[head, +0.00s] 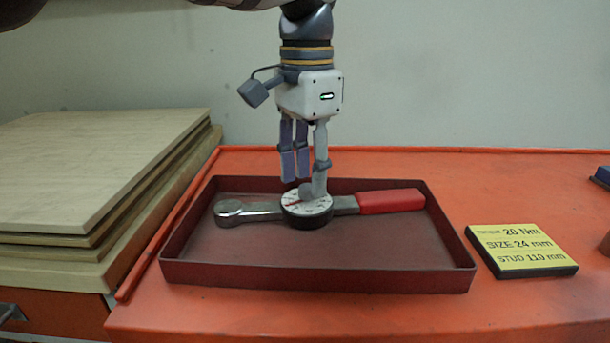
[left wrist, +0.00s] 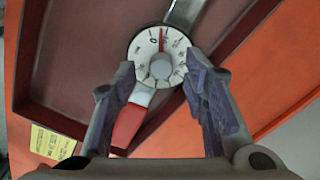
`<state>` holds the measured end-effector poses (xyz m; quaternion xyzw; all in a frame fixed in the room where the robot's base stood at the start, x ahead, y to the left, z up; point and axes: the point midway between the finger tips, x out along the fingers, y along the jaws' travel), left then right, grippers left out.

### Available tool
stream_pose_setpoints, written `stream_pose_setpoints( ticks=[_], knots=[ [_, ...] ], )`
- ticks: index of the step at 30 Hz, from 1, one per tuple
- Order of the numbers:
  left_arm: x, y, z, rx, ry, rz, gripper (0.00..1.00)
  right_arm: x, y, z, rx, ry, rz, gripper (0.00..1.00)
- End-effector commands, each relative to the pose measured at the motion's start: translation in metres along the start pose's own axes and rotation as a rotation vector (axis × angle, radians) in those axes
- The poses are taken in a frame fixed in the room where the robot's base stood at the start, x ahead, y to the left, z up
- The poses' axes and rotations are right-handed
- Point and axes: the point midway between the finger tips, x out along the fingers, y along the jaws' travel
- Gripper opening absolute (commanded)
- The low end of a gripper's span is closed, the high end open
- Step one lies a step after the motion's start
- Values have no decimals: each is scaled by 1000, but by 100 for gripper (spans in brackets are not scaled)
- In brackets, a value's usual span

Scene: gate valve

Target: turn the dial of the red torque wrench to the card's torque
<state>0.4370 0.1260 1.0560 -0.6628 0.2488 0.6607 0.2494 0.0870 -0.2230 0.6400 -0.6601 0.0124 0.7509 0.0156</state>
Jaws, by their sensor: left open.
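The torque wrench lies in a dark red tray (head: 320,280), its red handle (head: 392,200) to the right and its metal head (head: 229,210) to the left. Its round white dial (head: 293,210) is mid-shaft; it also shows in the left wrist view (left wrist: 143,48), with a grey knob (left wrist: 161,68) at its centre. A red pointer there points up, near a 0; the other figures are too small to read. My left gripper (head: 304,190) is open, pointing down over the dial, its fingers either side of the knob. Contact is unclear. The card (head: 520,248) reads 20 Nm, 24 mm, 110 mm.
The tray walls (head: 315,277) surround the wrench on the orange bench (head: 400,310). Stacked wooden boards (head: 90,165) stand at the left. A dark blue object (head: 602,175) is cut off at the right edge. The bench behind and right of the tray is mostly clear.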

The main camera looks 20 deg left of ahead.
Motion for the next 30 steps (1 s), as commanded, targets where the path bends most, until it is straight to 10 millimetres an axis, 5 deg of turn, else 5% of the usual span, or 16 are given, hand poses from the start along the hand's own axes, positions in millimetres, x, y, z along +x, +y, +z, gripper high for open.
stream_pose_setpoints(
  ticks=[11, 17, 30],
  knots=[
    [14, 0, 0, 0, -1, 1, 40, -1, 0, -1, 0, 5, 0, 100],
    [14, 0, 0, 0, -1, 1, 0, -1, 0, -1, 0, 5, 0, 100],
    [14, 0, 0, 71, -2, 0, 0, -1, 0, -1, 0, 5, 0, 100]
  ],
)
